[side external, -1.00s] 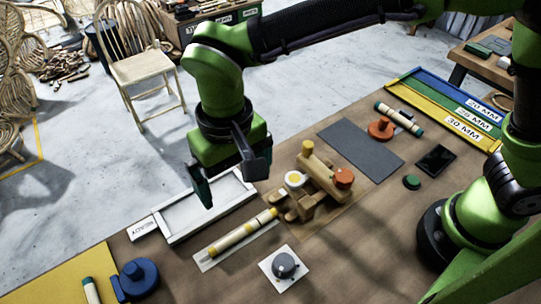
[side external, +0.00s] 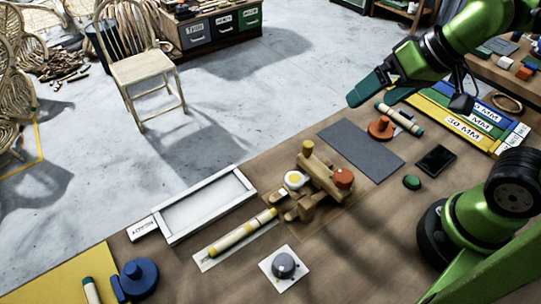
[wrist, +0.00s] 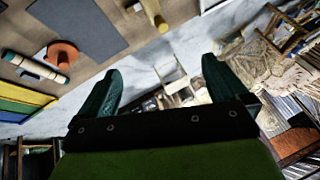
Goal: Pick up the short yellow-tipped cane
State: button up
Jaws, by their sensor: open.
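The short yellow-tipped cane (side external: 243,232) is pale with yellow bands. It lies on a white strip at the front of the bench, between the white tray and the grey knob. My gripper (side external: 362,92) is open and empty, raised near the bench's far right edge, well away from this cane. In the wrist view my two teal fingers (wrist: 162,66) are spread with nothing between them. I cannot make out the yellow-tipped cane in the wrist view.
A wooden bending jig (side external: 322,178) stands just right of the cane. The white READY tray (side external: 203,236) lies behind it. A teal-tipped cane (side external: 400,118) and orange peg (side external: 381,128) are near my gripper. The grey mat (side external: 361,150) is clear.

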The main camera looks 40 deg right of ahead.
jog(key=d, duration=0.1)
jog(key=d+m, duration=0.1)
jog(key=s+d+r+t, duration=0.1)
jog(key=shift+r+h, duration=0.1)
jog(key=shift+h, duration=0.2)
jog(key=shift+c, duration=0.5)
jog(key=shift+d+r+m+t, duration=0.2)
jog(key=shift+m+t, duration=0.1)
jog(key=shift+c, duration=1.2)
jog(key=c, duration=0.6)
jog(key=shift+o, duration=0.2)
